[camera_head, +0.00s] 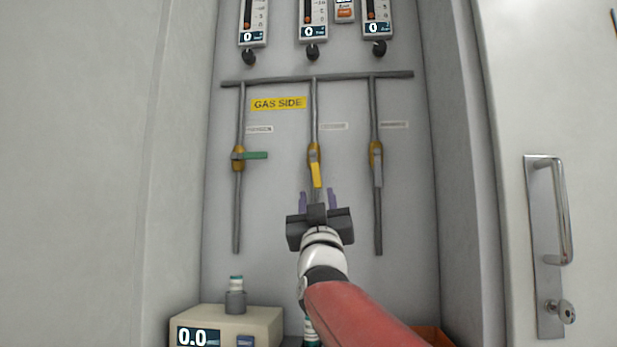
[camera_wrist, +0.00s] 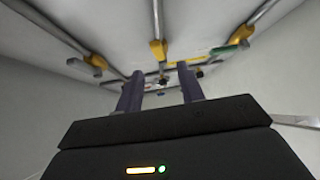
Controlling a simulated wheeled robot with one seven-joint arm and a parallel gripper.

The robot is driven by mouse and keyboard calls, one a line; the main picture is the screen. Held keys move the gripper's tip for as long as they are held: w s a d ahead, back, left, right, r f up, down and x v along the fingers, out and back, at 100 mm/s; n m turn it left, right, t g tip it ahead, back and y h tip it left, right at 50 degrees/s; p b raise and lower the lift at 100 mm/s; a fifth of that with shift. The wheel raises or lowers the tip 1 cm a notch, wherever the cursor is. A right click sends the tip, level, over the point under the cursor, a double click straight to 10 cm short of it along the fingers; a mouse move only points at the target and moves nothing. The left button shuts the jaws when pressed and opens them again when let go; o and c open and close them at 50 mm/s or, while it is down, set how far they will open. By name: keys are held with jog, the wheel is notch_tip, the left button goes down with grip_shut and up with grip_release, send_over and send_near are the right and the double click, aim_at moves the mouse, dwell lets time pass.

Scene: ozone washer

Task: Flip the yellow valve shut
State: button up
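The yellow valve handle (camera_head: 316,175) hangs down along the middle pipe, below its brass-coloured valve body (camera_head: 314,152). My gripper (camera_head: 317,194) is just below the handle in the head view, its two purple fingers apart with nothing seen between them. In the wrist view the fingers of my gripper (camera_wrist: 160,72) are also spread. The middle valve body (camera_wrist: 158,49) shows above and between them there. I cannot tell how far the fingertips are from the handle in depth.
A green valve handle (camera_head: 254,155) points sideways on the left pipe. A grey handle (camera_head: 378,174) hangs down on the right pipe. A cream box with a display (camera_head: 228,325) stands lower left. Cabinet walls flank the panel; a door handle (camera_head: 560,212) is at right.

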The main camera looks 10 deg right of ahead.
aim_at(316, 175)
jog(key=p+x, duration=0.3)
jog(key=x, duration=0.5)
jog(key=shift+d+r+p, duration=0.1)
jog(key=shift+p, duration=0.3)
grip_shut()
jog(key=shift+s, duration=0.1)
